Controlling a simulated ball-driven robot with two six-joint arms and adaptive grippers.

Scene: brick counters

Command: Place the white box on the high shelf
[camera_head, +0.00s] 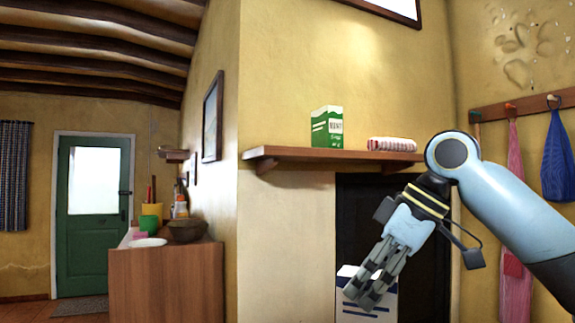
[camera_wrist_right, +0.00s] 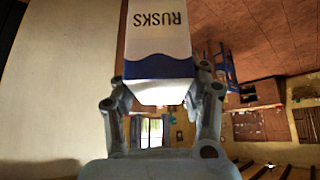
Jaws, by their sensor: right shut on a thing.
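The white box (camera_head: 386,301) shows low in the head view, partly hidden behind my right gripper (camera_head: 368,290). The right wrist view shows the white box (camera_wrist_right: 158,45) with RUSKS in dark letters and a wavy blue band, its end between the fingers of my right gripper (camera_wrist_right: 160,95). My right gripper is shut on it. In the head view the box is below the high wooden shelf (camera_head: 290,154) and apart from it. My left gripper is not in view.
On the shelf stand a green and white box (camera_head: 327,127) and, to its right, a folded red-and-white cloth (camera_head: 391,144). Bare shelf shows left of the green box and between the two. A dark opening (camera_head: 365,215) lies under the shelf. A counter (camera_head: 165,280) stands at left.

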